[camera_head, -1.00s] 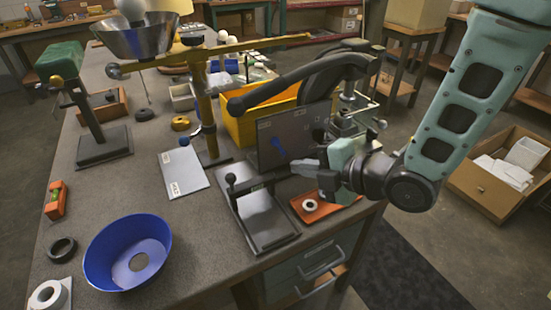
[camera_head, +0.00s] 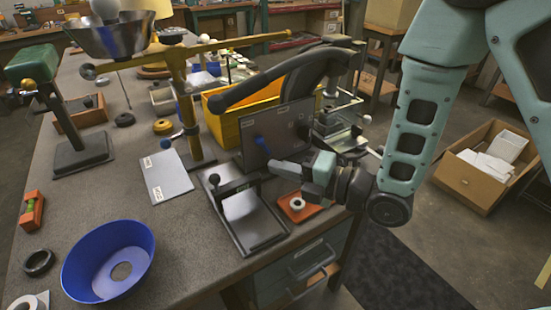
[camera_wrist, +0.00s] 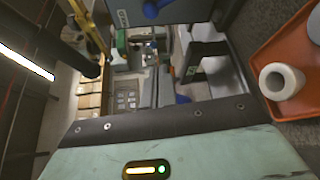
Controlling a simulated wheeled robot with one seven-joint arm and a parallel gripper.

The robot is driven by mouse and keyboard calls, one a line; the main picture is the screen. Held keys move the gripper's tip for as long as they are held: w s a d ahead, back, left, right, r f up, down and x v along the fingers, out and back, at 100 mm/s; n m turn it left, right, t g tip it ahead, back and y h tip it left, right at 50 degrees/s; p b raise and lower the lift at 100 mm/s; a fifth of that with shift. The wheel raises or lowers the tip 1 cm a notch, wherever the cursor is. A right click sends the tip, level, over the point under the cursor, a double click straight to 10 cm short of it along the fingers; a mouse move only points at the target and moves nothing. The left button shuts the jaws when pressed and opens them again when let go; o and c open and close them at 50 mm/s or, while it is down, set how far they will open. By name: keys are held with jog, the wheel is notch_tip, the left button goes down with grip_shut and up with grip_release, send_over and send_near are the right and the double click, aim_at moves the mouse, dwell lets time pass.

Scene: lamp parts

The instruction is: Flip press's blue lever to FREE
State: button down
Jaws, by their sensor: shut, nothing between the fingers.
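The press's dark grey upright panel (camera_head: 285,122) stands on the bench behind a black base with a shiny plate (camera_head: 243,218). The blue lever (camera_head: 262,145) is on the panel's left part, slanting down to the right; its label is too small to read. My gripper (camera_head: 274,168) is shut and empty, in front of the panel and a little below the lever, pointing left. Whether it touches the panel cannot be told. In the wrist view, a blue part (camera_wrist: 155,8), apparently the lever, shows at the top edge beside a small label.
A yellow bin (camera_head: 225,125) and a long black arm (camera_head: 262,90) stand behind the panel. An orange tray (camera_head: 291,215) with a white ring lies right of the base. A blue bowl (camera_head: 75,262) and a grey plate (camera_head: 167,178) are at left.

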aim_at(264, 147)
jog(key=p+x, duration=0.2)
jog(key=x, duration=0.6)
jog(key=shift+a+r, duration=0.1)
jog(key=shift+a, duration=0.15)
jog(key=shift+w+d+r+p, duration=0.15)
jog(key=shift+w+d+p, duration=0.25)
jog(key=shift+w+d, duration=0.35)
jog(key=shift+w+d+r+p, duration=0.1)
jog(key=shift+w+d+p, duration=0.3)
jog(key=shift+w+d, duration=0.3)
jog(key=shift+w+d+r+m+y+b, duration=0.25)
jog(key=shift+m+b, duration=0.35)
jog(key=shift+b, duration=0.7)
jog(key=d+m+t+b, duration=0.1)
jog(key=m+b, duration=0.2)
jog(key=b, duration=0.1)
jog(key=w+d+m+t+y+b, duration=0.1)
jog(key=d+m+t+b, duration=0.1)
jog(key=b, duration=0.3)
jog(key=w+d+m+t+y+b, duration=0.1)
jog(key=m+b, duration=0.3)
jog(key=b, duration=0.1)
jog(key=shift+w+d+r+y, duration=0.2)
jog(key=shift+w+d+y, duration=0.05)
jog(key=shift+d, duration=0.15)
jog(key=shift+w+d+b, duration=0.15)
jog(key=shift+d+b, duration=0.1)
jog(key=shift+b, duration=0.55)
jog(key=shift+r, duration=0.1)
